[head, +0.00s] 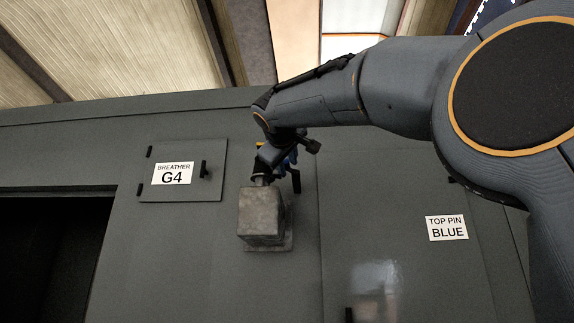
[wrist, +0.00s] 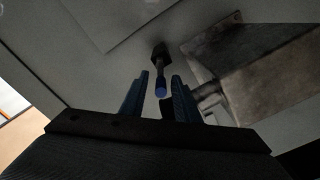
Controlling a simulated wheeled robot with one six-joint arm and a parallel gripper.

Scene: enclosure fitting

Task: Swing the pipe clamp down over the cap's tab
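My gripper (head: 290,158) is beside the upper right of a grey metal box (head: 262,214) on the enclosure wall, with a short pipe stub (head: 263,180) at the box's top. In the wrist view my gripper (wrist: 160,80) has two blue fingers apart. A dark lever with a blue end (wrist: 160,88) shows between them, standing out from a dark mount on the wall; I see gaps on both sides. It may be the pipe clamp's handle. The grey box (wrist: 262,70) and pipe stub (wrist: 208,98) are right of the fingers. I cannot make out the cap's tab.
A small door labelled BREATHER G4 (head: 185,171) with a dark knob is left of the box. A larger panel labelled TOP PIN BLUE (head: 447,228) is at the right. A dark opening (head: 45,255) is at the lower left. My arm covers the upper right.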

